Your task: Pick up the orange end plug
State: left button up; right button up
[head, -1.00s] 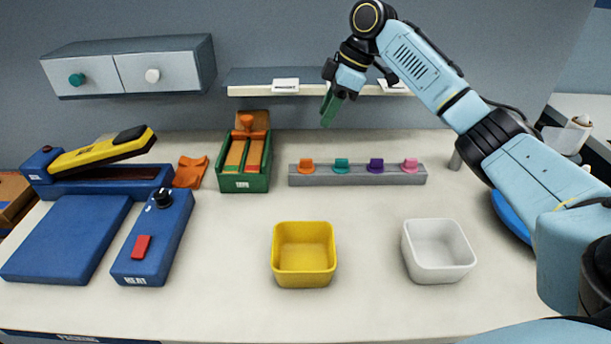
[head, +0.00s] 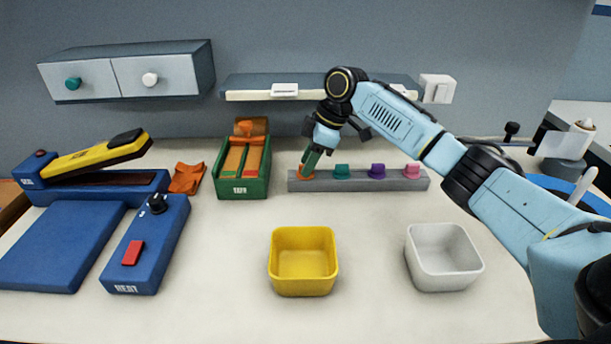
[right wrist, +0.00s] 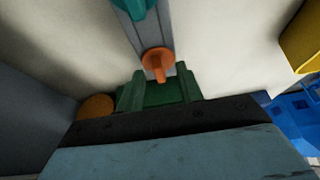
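The orange end plug (head: 306,174) sits at the left end of the grey rail (head: 350,186). It also shows in the right wrist view (right wrist: 157,62), just beyond my fingertips and roughly midway between them. My right gripper (head: 311,160) points down at the plug from above, and its green fingers partly hide it. In the right wrist view the two green fingers (right wrist: 160,82) stand apart with a gap between them, open. I cannot tell whether they touch the plug. My left gripper is out of view.
Teal (head: 341,171), purple (head: 376,171) and pink (head: 412,171) plugs stand along the rail to the right. A green box (head: 257,182) stands close on the left. A yellow bin (head: 303,287) and a white bin (head: 443,281) stand in front, with clear table between.

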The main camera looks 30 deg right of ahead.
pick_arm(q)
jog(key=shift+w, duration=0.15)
pick_arm(e)
jog(key=shift+f, duration=0.15)
grip_shut()
